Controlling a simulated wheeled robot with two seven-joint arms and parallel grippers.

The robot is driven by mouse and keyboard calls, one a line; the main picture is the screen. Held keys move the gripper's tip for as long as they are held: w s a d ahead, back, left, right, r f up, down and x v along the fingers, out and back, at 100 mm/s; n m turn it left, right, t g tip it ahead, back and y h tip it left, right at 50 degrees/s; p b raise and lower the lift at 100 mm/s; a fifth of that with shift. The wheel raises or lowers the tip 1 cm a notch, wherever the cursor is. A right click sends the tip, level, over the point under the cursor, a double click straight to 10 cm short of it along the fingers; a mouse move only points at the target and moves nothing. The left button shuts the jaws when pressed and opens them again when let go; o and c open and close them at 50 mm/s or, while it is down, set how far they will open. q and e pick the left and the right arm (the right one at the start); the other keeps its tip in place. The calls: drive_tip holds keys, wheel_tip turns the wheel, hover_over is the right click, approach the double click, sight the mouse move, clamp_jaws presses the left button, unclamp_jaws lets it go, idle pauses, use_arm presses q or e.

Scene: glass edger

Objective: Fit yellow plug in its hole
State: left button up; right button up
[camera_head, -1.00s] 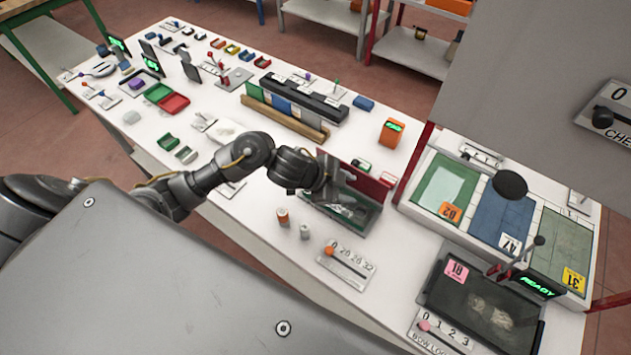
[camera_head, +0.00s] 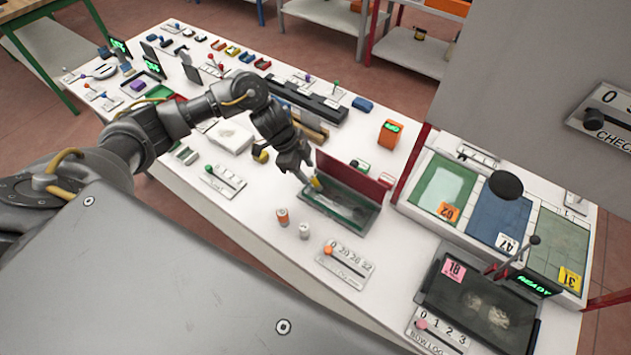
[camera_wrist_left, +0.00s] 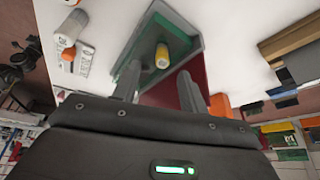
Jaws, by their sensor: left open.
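The yellow plug (camera_head: 316,184) shows at the left end of the dark green open tank (camera_head: 368,220), close to my left gripper's tips. In the left wrist view the yellow plug (camera_wrist_left: 162,56) has a pale end and stands out from the green tank (camera_wrist_left: 183,45). My left gripper (camera_head: 306,176) points down at the tank's left end. In the wrist view its two fingers (camera_wrist_left: 159,72) are spread, with the plug in the gap between them as seen from there. I cannot tell whether either finger touches it. The plug's hole cannot be made out. My right gripper is not in view.
A red panel (camera_head: 352,178) stands along the tank's back edge. A slider plate (camera_head: 346,264) lies nearer. An orange box (camera_head: 391,132) stands behind.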

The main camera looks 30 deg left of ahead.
sight(312, 177)
use_arm(q)
drive_tip(key=shift+w+d+f, duration=0.1)
drive_tip(key=shift+d+f, duration=0.05)
drive_tip(key=shift+f, duration=0.3)
drive_tip(key=shift+d+f+p, duration=0.15)
drive_tip(key=shift+f+p, duration=0.15)
drive_tip(key=shift+p, duration=0.1)
drive_tip(key=p+x, duration=0.1)
drive_tip(key=x, duration=0.2)
drive_tip(key=shift+w+f, duration=0.2)
drive_tip(key=shift+f, duration=0.1)
drive_tip(key=shift+w+d+f, duration=0.1)
drive_tip(key=shift+d+f, duration=0.1)
drive_tip(key=shift+f, duration=0.2)
clamp_jaws()
